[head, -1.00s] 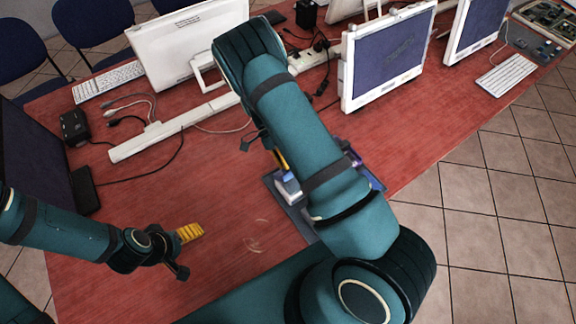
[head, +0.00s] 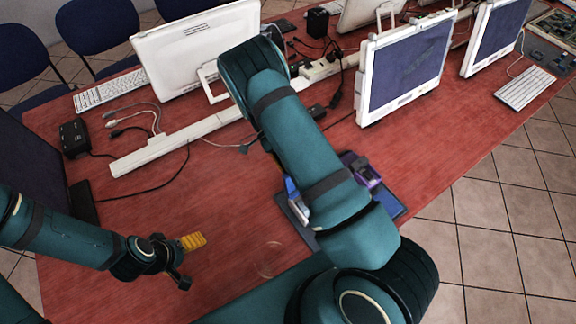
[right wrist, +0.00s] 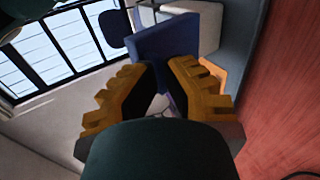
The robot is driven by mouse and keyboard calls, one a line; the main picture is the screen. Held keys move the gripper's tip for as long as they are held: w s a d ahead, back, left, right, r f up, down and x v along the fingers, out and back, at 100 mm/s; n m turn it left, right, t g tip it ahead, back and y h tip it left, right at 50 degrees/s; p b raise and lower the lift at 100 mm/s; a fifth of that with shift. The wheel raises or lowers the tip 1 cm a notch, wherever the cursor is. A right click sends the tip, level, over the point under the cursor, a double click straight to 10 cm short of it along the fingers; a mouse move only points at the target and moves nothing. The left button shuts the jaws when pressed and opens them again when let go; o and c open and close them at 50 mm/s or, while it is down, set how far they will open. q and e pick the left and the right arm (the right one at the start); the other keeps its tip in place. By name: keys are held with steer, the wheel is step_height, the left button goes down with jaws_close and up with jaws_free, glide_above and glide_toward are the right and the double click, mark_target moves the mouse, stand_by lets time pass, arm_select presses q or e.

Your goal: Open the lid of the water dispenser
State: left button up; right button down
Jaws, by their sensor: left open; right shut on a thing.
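A small white body (head: 304,209) with an upright blue lid-like piece (head: 291,186) stands on a dark tray (head: 290,205), partly behind my right arm; it appears to be the water dispenser. In the right wrist view, the yellow fingers of my right gripper (right wrist: 158,88) are shut on the blue piece (right wrist: 170,48), which stands tilted at their tips. The exact contact is hard to see. The arm hides this gripper in the head view. My left gripper (head: 194,241) is open and empty over the red table, left of the tray.
A purple object (head: 366,172) sits at the tray's far right. A white monitor (head: 402,68), a power strip (head: 180,138) and loose cables lie beyond on the red table (head: 225,215). The table between my left gripper and the tray is clear.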

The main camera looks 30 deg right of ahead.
arm_select(q)
steer(key=shift+w+f, duration=0.3)
arm_select(e)
steer(key=shift+a+f, duration=0.1)
steer(key=shift+f, duration=0.65)
arm_select(q)
steer(key=shift+w, duration=0.1)
arm_select(e)
steer(key=shift+w+f, duration=0.1)
steer(key=c, duration=1.1)
jaws_free()
steer(key=shift+r, duration=0.2)
steer(key=v, duration=1.2)
steer(key=shift+r, duration=0.1)
